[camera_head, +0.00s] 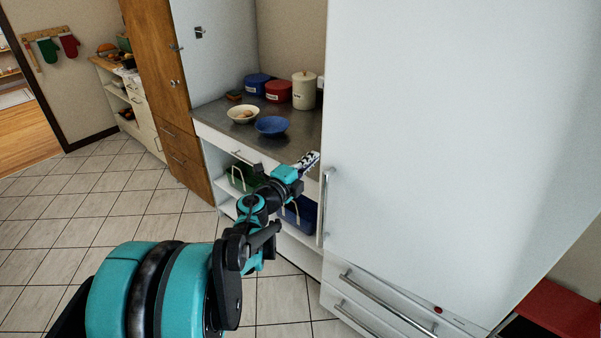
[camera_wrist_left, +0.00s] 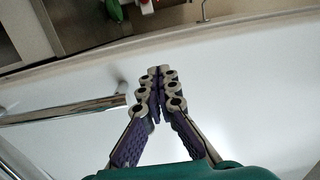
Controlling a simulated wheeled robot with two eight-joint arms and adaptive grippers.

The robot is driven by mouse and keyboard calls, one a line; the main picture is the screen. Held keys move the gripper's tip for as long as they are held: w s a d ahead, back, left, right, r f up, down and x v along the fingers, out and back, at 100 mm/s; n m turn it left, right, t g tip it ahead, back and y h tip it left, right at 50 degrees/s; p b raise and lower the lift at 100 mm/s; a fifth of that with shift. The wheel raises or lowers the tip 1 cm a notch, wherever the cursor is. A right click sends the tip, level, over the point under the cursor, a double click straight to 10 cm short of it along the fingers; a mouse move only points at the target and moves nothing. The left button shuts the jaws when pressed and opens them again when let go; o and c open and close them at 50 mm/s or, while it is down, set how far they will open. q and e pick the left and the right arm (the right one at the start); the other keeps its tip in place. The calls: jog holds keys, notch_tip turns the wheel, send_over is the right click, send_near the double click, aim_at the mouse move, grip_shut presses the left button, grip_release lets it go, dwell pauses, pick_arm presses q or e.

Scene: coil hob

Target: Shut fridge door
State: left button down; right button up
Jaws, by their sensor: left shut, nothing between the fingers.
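The white fridge door (camera_head: 450,130) fills the right of the head view, with a vertical metal handle (camera_head: 325,208) near its left edge. I cannot tell for sure whether a gap stands behind the door. My left gripper (camera_head: 311,159) is shut and empty, just left of the door's edge and above the handle in the head view. In the left wrist view the fingers (camera_wrist_left: 160,76) are together over the white door surface (camera_wrist_left: 240,90), with a metal handle bar (camera_wrist_left: 65,114) to their left. Contact with the door is unclear. My right gripper is out of view.
The counter (camera_head: 300,130) left of the fridge holds a cream bowl (camera_head: 243,114), a blue bowl (camera_head: 271,126) and several canisters. Drawers with a long handle (camera_head: 388,302) sit below the door. A red surface (camera_head: 565,308) shows at lower right. The tiled floor (camera_head: 120,215) at left is clear.

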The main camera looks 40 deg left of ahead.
aim_at(326, 146)
pick_arm(q)
jog(key=w+b, duration=0.1)
jog(key=w, duration=0.4)
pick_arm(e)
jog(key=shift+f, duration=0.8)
pick_arm(q)
jog(key=w, duration=0.2)
jog(key=w+m+h, duration=0.1)
jog(key=w, duration=0.2)
jog(key=w+h, duration=0.1)
jog(key=w, duration=0.1)
jog(key=shift+w+a, duration=0.25)
jog(key=shift+w, duration=0.1)
jog(key=shift+w+r+m+h, duration=0.1)
jog(key=shift+r+m+h, duration=0.2)
jog(key=shift+r, duration=0.1)
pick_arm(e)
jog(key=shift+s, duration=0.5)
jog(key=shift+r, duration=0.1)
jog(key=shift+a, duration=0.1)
